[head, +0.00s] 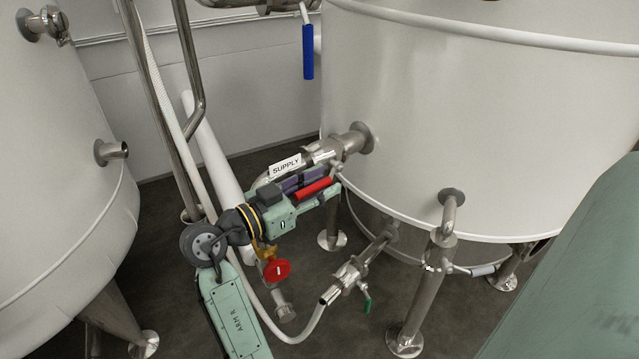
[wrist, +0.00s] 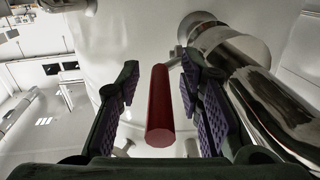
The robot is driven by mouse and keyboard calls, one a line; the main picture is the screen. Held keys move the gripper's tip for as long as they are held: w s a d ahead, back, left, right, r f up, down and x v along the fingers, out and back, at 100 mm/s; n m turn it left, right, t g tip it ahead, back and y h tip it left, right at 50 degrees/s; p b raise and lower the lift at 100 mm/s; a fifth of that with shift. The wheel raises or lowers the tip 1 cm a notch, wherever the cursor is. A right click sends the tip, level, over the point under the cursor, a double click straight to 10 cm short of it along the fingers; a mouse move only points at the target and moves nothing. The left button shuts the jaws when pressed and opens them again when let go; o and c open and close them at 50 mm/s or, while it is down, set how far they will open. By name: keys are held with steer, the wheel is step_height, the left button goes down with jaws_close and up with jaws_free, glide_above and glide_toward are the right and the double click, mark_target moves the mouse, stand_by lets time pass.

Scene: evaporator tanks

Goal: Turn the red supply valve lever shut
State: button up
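The red supply valve lever (head: 313,189) sticks out from the steel pipe valve below the "SUPPLY" tag (head: 285,165), in front of the large tank. My gripper (head: 318,187) is open, with one finger on each side of the lever. In the wrist view the red lever (wrist: 160,105) runs lengthwise between the purple-padded fingers of my gripper (wrist: 160,75). A clear gap shows on the left; the right finger is very near the lever, and I cannot tell if it touches. The valve body is partly hidden by the fingers.
A red round handwheel (head: 277,270) sits just below my gripper. A green-handled valve (head: 367,303) is lower right, and a blue lever (head: 308,52) hangs above. Large tanks stand left (head: 50,150) and right (head: 480,120). A thick steel pipe (wrist: 245,75) runs close beside the right finger.

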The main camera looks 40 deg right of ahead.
steer(key=shift+c, duration=0.6)
jaws_close()
